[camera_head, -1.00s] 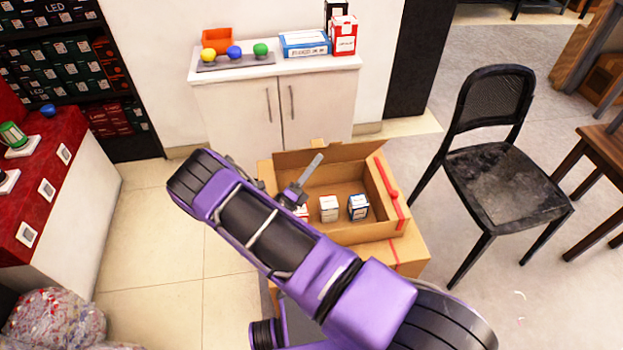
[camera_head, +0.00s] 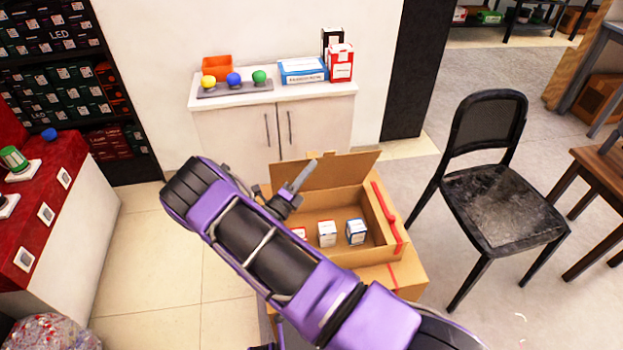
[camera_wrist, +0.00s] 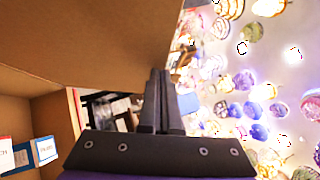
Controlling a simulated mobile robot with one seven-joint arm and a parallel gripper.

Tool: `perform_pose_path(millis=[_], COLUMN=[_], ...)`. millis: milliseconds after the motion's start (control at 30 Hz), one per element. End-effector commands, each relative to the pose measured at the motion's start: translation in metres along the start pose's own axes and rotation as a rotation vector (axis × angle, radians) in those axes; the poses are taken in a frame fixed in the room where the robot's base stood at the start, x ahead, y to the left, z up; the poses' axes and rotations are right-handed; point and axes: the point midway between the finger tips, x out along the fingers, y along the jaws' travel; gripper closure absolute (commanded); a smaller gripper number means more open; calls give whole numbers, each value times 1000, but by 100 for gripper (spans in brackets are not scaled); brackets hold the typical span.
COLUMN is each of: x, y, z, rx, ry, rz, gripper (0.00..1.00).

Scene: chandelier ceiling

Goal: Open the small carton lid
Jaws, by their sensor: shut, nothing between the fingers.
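The small brown carton (camera_head: 340,248) stands open at the top, with its lid flap (camera_head: 335,172) raised along the back edge. White boxes with red or blue printing, such as this white-and-red box (camera_head: 327,233) and this white-and-blue box (camera_head: 356,231), stand inside it. My gripper (camera_head: 304,174) is shut and empty, in front of the left part of the flap. In the wrist view, the gripper (camera_wrist: 160,75) has its fingers together beside the broad brown flap (camera_wrist: 90,40); I cannot tell whether they touch. My arm hides the carton's front left.
The carton sits on a larger cardboard box (camera_head: 410,282). A white cabinet (camera_head: 245,130) stands behind. A black chair (camera_head: 500,195) is at the right, and a red-topped counter (camera_head: 50,195) at the left. Floor is free between counter and carton.

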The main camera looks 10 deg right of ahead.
Motion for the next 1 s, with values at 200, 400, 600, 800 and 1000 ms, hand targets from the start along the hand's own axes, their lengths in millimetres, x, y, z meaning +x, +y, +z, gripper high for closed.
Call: perform_pose_path(millis=[200,400,600,800,1000], x=[38,68,89,102,108], y=[-5,5,16,24,28], z=[38,67,88,101,107], rx=[-126,-243,-329,-386,-416], ry=[1,1,1,0,0], rz=[131,249,336,391,417], gripper=[100,100,100,100,100])
